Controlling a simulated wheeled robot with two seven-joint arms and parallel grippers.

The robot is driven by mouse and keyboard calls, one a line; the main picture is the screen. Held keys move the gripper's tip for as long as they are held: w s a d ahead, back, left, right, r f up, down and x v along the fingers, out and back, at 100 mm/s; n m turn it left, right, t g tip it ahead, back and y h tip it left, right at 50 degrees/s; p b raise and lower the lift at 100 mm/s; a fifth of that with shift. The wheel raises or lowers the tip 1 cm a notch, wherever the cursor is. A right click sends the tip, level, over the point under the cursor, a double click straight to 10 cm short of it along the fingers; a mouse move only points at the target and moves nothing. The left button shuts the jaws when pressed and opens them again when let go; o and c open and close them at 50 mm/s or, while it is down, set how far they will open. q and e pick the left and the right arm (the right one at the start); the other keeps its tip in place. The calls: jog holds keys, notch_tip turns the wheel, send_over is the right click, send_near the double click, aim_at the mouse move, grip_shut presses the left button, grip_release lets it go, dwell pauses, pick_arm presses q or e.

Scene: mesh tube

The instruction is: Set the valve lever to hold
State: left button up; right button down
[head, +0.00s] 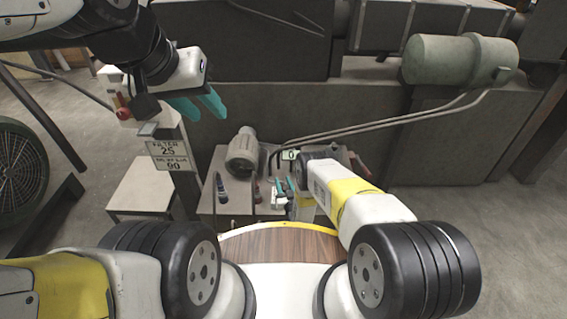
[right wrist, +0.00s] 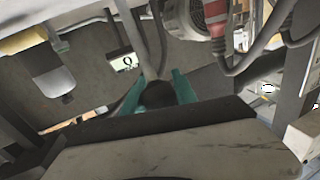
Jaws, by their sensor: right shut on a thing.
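My right gripper (right wrist: 158,92) has its teal fingers around a dark rounded grip, which looks like the end of the valve lever (right wrist: 158,94); a grey shaft runs up from behind it in the right wrist view. In the head view my right gripper (head: 284,186) is low over the bench, and the lever there is mostly hidden by my arm and too small to make out. A small light display (right wrist: 124,63) with one dark character is left of the shaft; it also shows in the head view (head: 291,155). My left gripper (head: 200,104) is raised at upper left, its teal fingers apart and empty.
A grey motor-like cylinder (head: 242,152) sits on the bench. A green tank (head: 455,60) with pipes is at the back right. In the right wrist view a red connector and cables (right wrist: 218,20) hang close by.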

jog(key=shift+w+r, duration=0.1)
jog(key=w+m+g, duration=0.1)
jog(key=w+g, duration=0.3)
jog(key=w, duration=0.2)
jog(key=shift+w+h, duration=0.35)
jog(key=shift+h, duration=0.05)
dwell(0.3)
jog(key=shift+r, duration=0.1)
jog(key=c, duration=1)
grip_release()
jog(key=shift+c, duration=0.2)
jog(key=shift+o, duration=0.2)
